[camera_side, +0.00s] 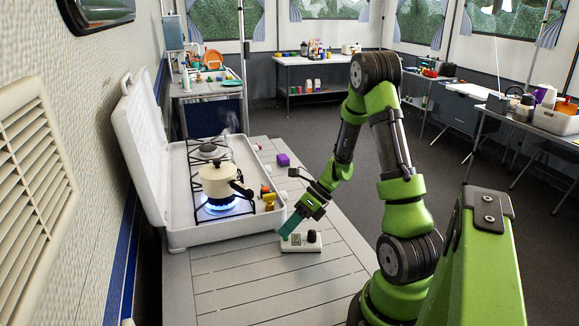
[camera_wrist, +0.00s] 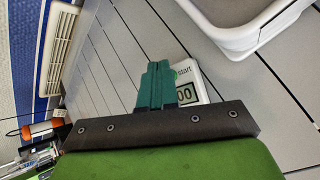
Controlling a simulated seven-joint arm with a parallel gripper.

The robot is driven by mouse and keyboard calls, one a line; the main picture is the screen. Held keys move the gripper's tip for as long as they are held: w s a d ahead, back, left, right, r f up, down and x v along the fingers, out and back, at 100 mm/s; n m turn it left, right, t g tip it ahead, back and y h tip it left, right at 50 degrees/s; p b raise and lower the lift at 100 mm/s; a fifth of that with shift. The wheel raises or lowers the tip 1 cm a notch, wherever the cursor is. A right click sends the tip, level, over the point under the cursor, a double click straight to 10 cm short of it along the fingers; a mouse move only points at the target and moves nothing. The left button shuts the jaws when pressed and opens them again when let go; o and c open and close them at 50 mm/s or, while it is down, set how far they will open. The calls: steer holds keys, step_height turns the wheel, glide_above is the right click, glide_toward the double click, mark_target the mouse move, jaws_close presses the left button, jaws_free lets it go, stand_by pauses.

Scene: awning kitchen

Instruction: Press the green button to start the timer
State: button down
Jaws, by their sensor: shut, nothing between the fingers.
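The timer (camera_side: 301,246) is a small white box with a display and a dark knob, lying on the slatted table in front of the stove. In the wrist view the timer (camera_wrist: 188,78) shows the word "start" and a display reading "00"; the rest is behind my fingers. My gripper (camera_side: 284,234) is shut and empty, its teal fingers pointing down at the timer's left end. In the wrist view my gripper (camera_wrist: 155,72) covers the spot beside "start". The green button is mostly hidden there, and I cannot tell whether the fingertips touch it.
The white camping stove (camera_side: 190,236) with its lid up stands behind the timer. A cream pot (camera_side: 219,180) sits over a lit blue flame. The table (camera_side: 235,285) is clear in front.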

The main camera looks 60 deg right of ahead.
mark_target(289, 238)
steer(key=shift+f, duration=0.1)
stand_by(0.5)
steer(key=shift+r, duration=0.75)
steer(key=shift+r, duration=2.5)
